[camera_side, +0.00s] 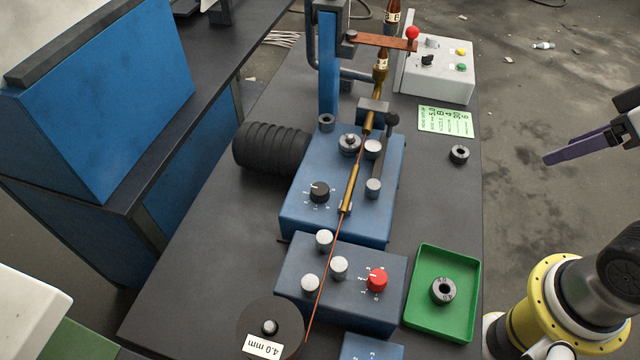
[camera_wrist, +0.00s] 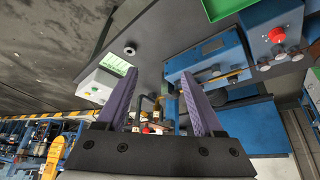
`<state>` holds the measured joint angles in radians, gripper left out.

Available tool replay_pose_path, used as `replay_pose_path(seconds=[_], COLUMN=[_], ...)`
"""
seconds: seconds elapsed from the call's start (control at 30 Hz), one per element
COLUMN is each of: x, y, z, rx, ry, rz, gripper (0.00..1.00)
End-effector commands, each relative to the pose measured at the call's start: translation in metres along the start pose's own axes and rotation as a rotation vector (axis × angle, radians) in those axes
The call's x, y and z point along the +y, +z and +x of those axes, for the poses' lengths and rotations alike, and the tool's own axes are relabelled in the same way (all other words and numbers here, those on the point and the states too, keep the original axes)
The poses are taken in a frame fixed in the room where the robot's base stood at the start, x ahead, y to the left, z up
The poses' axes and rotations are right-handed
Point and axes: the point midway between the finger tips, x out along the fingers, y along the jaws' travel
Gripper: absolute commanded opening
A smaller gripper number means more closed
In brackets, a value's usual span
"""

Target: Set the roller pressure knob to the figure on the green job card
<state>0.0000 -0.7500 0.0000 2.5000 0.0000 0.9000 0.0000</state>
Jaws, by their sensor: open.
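The green job card (camera_side: 445,122) lies on the bench by the white control box; its print is too small to read surely. It also shows in the wrist view (camera_wrist: 117,64). A red knob (camera_side: 376,280) with a numbered scale sits on the front blue box, also seen in the wrist view (camera_wrist: 277,35). A black knob (camera_side: 319,192) with a scale sits on the larger blue unit. I cannot tell which is the roller pressure knob. My gripper (camera_wrist: 160,80), with purple fingers, is open and empty, held right of the bench, away from both knobs.
A copper-coloured wire runs from a spool (camera_side: 270,327) past white rollers. A green tray (camera_side: 468,300) holds a dark ring. The white control box (camera_side: 438,68) carries buttons and another black knob. A loose ring (camera_side: 459,154) sits below the card. A blue post (camera_side: 328,65) stands up behind.

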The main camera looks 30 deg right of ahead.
Motion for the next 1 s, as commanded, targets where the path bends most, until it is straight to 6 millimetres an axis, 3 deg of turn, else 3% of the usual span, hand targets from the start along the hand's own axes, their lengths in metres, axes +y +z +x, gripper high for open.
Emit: replay_pose_path(seconds=[0.2, 0.33, 0.5, 0.67, 0.87, 1.0], x=[0.000, -0.002, -0.014, -0.037, -0.085, -0.128], y=[0.003, -0.017, -0.069, -0.122, -0.183, -0.212], z=[-0.001, -0.019, -0.036, -0.036, -0.012, 0.018], rx=[-0.016, 0.003, -0.029, -0.090, -0.185, -0.259], ry=[-0.001, -0.007, -0.040, -0.081, -0.136, -0.167], rz=[-0.004, -0.008, -0.052, -0.123, -0.232, -0.314], gripper=[0.76, 0.76, 0.76, 0.76, 0.76, 0.76])
